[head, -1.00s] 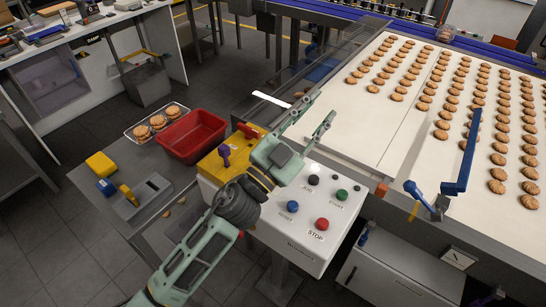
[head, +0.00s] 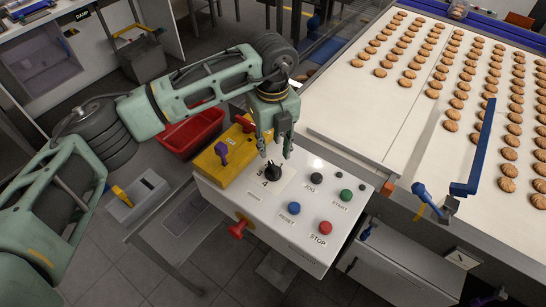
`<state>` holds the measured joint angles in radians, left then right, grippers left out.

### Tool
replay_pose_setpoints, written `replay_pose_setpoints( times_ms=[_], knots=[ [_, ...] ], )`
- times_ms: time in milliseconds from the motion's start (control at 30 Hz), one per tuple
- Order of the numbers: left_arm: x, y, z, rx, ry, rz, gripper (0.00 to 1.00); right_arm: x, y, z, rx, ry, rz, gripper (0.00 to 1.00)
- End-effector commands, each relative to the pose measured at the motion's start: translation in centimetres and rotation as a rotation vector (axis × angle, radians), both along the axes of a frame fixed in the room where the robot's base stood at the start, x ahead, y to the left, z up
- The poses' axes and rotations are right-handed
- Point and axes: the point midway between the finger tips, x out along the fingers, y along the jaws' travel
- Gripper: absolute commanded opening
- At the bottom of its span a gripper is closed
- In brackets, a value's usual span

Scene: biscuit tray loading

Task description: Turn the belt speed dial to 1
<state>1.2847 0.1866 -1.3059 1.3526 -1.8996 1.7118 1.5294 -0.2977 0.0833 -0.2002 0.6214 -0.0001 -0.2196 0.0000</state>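The belt speed dial (head: 269,172) is a small black knob on the white top of the control box (head: 256,205). A "4" is printed just in front of it; other marks near it are too small to read surely, and its pointer setting cannot be told. My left gripper (head: 274,152) points down just above and behind the dial. Its two fingers are apart with nothing between them. I cannot tell whether a fingertip touches the knob. My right gripper is not in view.
A red knob (head: 238,229) is on the box front. The biscuit belt (head: 350,115) lies beyond.

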Motion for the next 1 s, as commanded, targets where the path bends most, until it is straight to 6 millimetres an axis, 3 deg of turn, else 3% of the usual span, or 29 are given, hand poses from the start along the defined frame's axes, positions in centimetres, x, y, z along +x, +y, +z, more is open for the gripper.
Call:
replay_pose_setpoints(
  times_ms=[467, 800, 1000],
  knots=[
    [-0.2, -0.2, -6.6, -0.004, 0.005, -0.004, 0.3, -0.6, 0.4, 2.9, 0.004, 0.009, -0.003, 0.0],
    [-0.2, -0.2, -7.2, -0.007, 0.003, -0.005, 0.3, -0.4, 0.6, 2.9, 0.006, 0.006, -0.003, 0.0],
    [-0.2, -0.2, -7.2, -0.007, 0.003, -0.005, 0.13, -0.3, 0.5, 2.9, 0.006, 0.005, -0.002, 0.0]
  ],
)
